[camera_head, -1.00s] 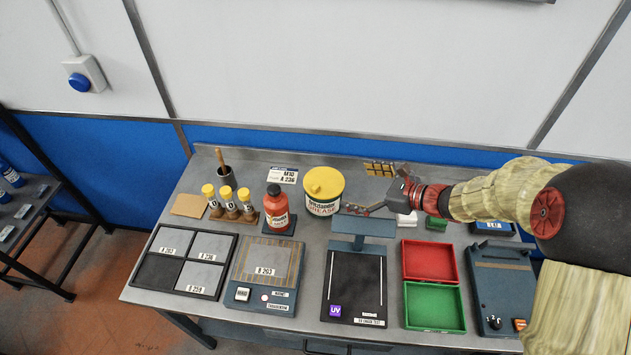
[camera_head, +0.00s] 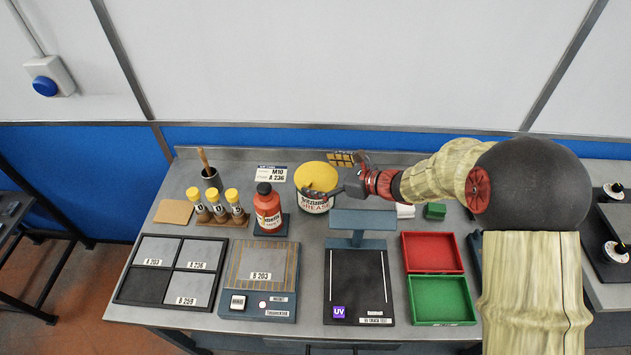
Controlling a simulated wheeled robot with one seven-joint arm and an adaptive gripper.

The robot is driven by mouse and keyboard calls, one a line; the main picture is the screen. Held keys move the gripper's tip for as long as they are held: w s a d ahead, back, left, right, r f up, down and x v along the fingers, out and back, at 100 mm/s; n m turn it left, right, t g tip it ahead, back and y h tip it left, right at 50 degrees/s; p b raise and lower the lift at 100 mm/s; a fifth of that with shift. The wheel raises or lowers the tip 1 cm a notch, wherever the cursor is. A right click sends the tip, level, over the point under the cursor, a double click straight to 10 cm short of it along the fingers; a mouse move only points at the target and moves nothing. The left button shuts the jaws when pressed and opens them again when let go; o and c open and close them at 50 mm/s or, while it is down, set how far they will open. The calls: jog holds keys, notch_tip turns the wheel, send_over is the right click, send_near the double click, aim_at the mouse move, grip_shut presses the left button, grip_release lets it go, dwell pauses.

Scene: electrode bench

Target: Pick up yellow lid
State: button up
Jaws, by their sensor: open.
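The yellow lid (camera_head: 316,177) sits on top of the white grease tub (camera_head: 315,205) at the back of the bench. The lid appears a little tilted toward the camera. My gripper (camera_head: 338,176) comes in from the right with its fingers spread apart. One finger reaches behind the lid's right side and the other runs in front, near the tub's label. Whether a finger touches the lid cannot be told.
A red bottle (camera_head: 268,210) stands just left of the tub, with a rack of yellow-capped vials (camera_head: 220,207) beyond it. A dark UV stand (camera_head: 358,222) is in front. Red (camera_head: 432,252) and green (camera_head: 441,298) trays lie to the right.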

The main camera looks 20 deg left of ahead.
jog(key=shift+w+a+f, duration=0.15)
jog(key=shift+a+f, duration=0.05)
jog(key=shift+a, duration=0.25)
jog(key=shift+c, duration=0.8)
jog(key=c, duration=0.7)
jog(key=shift+c, duration=0.3)
